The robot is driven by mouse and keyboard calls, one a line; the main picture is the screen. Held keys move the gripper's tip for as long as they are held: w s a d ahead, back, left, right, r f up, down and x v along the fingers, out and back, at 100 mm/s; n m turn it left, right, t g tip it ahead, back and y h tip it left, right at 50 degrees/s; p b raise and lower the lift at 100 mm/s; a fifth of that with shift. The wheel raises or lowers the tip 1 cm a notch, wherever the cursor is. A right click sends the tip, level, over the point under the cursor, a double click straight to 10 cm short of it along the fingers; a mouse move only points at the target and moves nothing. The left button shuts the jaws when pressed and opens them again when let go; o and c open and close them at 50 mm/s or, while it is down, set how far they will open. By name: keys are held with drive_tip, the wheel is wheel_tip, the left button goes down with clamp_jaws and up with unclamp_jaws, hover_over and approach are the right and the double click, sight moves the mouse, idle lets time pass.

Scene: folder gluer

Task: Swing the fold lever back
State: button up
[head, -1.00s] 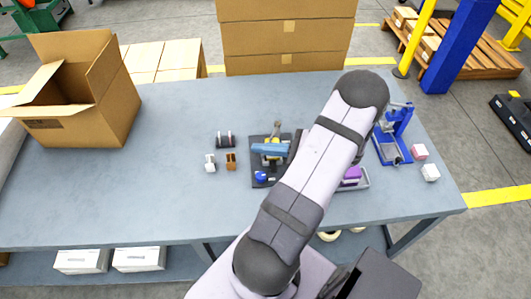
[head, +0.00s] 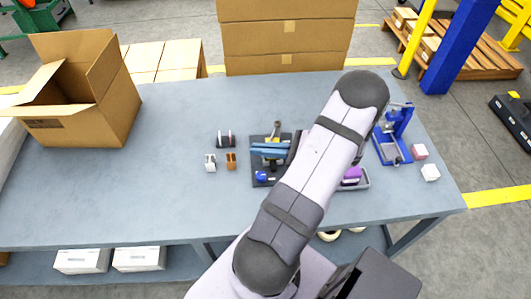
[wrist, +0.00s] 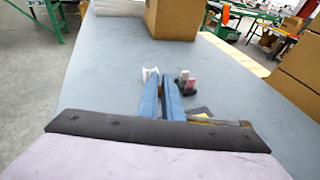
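The folder gluer (head: 256,181) is a small fixture on a dark base plate at mid-table in the head view. A blue ball (head: 261,176) sits at its front left corner. A yellowish upright part (head: 277,131) with a grey top rises at its back. I cannot tell for certain which part is the fold lever. My gripper (head: 252,149) reaches across the fixture from the right, its blue fingers pointing left. They are slightly apart, with nothing visible between them. The wrist view also shows the fingers (wrist: 162,80) with a narrow gap. They hide the middle of the fixture.
A black spool-like holder (head: 226,140), a white piece (head: 210,162) and a brown piece (head: 231,161) stand left of the fixture. A blue press (head: 392,135) and pink and white cubes stand right. An open carton (head: 105,110) is far left. The table's left middle is clear.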

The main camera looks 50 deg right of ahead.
drive_tip(key=shift+o, duration=0.3)
drive_tip(key=shift+w+d+f, duration=0.1)
drive_tip(key=shift+f, duration=0.2)
drive_tip(key=shift+o, duration=0.8)
drive_tip(key=shift+d, duration=0.1)
drive_tip(key=shift+o, duration=0.2)
drive_tip(key=shift+s+d+r, duration=0.2)
drive_tip(key=shift+s+r, duration=0.05)
drive_tip(key=p+v, duration=0.2)
drive_tip(key=v, duration=0.5)
drive_tip(key=shift+a+r+p, duration=0.15)
drive_tip(key=shift+r+p, duration=0.25)
drive_tip(key=shift+r, duration=0.05)
drive_tip(key=shift+s, duration=0.2)
